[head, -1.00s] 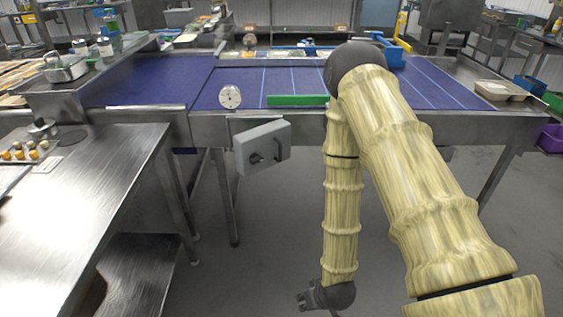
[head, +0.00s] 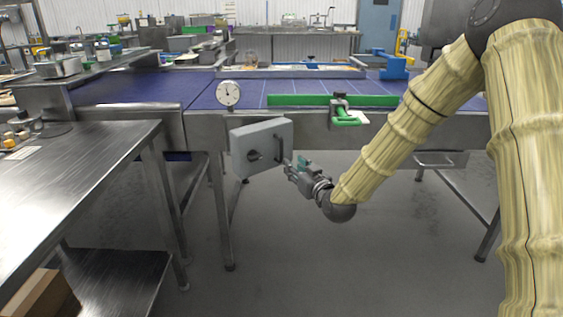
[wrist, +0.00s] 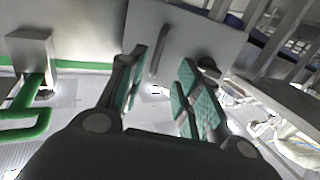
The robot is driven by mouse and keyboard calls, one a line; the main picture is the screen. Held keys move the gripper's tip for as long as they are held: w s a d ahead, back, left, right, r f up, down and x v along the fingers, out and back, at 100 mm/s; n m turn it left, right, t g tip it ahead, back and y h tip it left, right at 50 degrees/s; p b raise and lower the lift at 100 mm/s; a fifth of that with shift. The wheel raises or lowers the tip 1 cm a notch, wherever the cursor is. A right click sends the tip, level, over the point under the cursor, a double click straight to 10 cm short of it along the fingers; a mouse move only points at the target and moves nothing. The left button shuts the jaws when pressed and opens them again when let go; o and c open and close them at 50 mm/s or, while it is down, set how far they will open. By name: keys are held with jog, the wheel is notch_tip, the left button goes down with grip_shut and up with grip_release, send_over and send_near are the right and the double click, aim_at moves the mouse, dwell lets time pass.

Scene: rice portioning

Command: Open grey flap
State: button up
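The grey flap (head: 275,134) is a box-like panel with rounded corners on the front side of the blue conveyor table, with a dark knob (head: 254,155) on its face. My gripper (head: 294,163) is just right of the flap, close to its right edge. In the wrist view, the flap (wrist: 195,35) is a flat grey panel ahead with a slim bar handle (wrist: 160,50). My gripper (wrist: 160,78) is open there, its teal finger pads spread apart. The handle appears between the fingertips; I cannot tell whether they touch it.
A round dial (head: 228,94) stands above the flap. A green-handled clamp (head: 343,112) sits on the table edge to the right, beside a green bar (head: 300,100). A steel table (head: 85,195) stands at left. The floor (head: 300,260) below the flap is clear.

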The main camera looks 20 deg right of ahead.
aim_at(282, 151)
jog(key=w, duration=0.3)
jog(key=w+a+b, duration=0.1)
jog(key=w, duration=0.3)
jog(key=w+b, duration=0.1)
jog(key=w, duration=0.3)
jog(key=shift+a+r, duration=0.25)
jog(key=shift+r, duration=0.15)
jog(key=shift+c, duration=0.4)
grip_shut()
